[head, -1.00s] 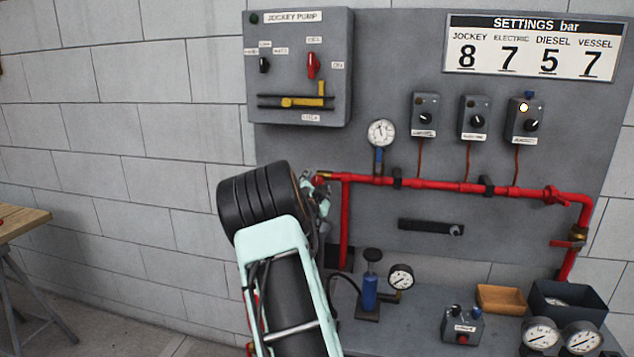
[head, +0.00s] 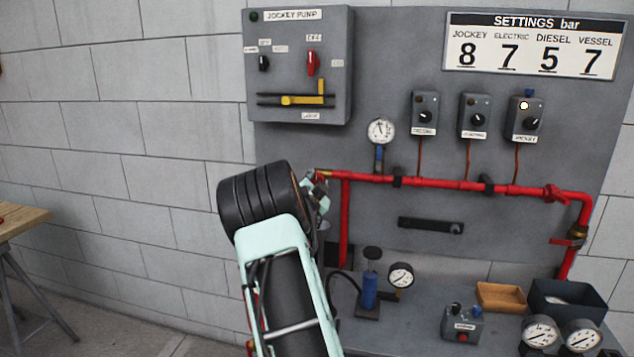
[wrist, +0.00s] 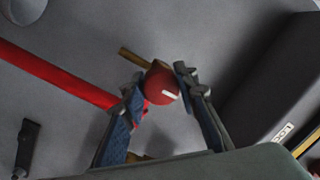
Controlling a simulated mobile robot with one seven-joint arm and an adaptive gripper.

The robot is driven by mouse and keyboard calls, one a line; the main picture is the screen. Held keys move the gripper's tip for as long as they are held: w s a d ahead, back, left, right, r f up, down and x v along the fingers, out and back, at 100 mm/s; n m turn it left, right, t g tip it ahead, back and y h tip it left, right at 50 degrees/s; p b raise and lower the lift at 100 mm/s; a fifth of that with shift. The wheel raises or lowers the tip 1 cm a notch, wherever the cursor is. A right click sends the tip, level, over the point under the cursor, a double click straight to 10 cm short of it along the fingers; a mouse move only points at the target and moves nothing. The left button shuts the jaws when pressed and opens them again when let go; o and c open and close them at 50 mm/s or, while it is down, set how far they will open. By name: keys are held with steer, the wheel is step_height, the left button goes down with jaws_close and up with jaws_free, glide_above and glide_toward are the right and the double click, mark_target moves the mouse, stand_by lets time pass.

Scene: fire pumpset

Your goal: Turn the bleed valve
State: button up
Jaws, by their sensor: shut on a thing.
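The bleed valve sits at the left end of the red pipe (head: 440,185). Its round red knob (wrist: 161,86), with a white mark on its face, is in the middle of the wrist view. A brass stub (wrist: 133,58) sticks out beside it. My gripper (wrist: 160,87) is shut on the knob, one finger on each side. In the head view my gripper (head: 318,190) is at the pipe's left end, and it and my wrist hide most of the valve.
A pressure gauge (head: 381,131) stands on the pipe to the right. The jockey pump box (head: 298,66) is above my gripper. A blue hand pump (head: 370,287) stands on the bench (head: 400,335) below.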

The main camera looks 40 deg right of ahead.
steer(key=n+b, duration=0.2)
steer(key=n, duration=0.4)
steer(key=shift+n+g+b, duration=0.3)
steer(key=shift+b, duration=0.1)
steer(key=n, duration=0.4)
steer(key=shift+r+g, duration=0.1)
steer(key=shift+g, duration=0.2)
steer(key=n, duration=0.3)
steer(key=shift+g, duration=0.3)
steer(key=n, duration=0.3)
steer(key=shift+n+b, duration=0.3)
steer(key=shift+n, duration=0.1)
steer(key=n+b, duration=0.1)
steer(key=n, duration=0.2)
steer(key=shift+f+g+h+b, duration=0.2)
steer(key=shift+g+h+b, duration=0.2)
steer(key=n+b, duration=0.3)
steer(key=n, duration=0.2)
steer(key=shift+s+r+h, duration=0.1)
steer(key=shift+r+h, duration=0.05)
steer(key=shift+h, duration=0.15)
steer(key=shift+n, duration=0.5)
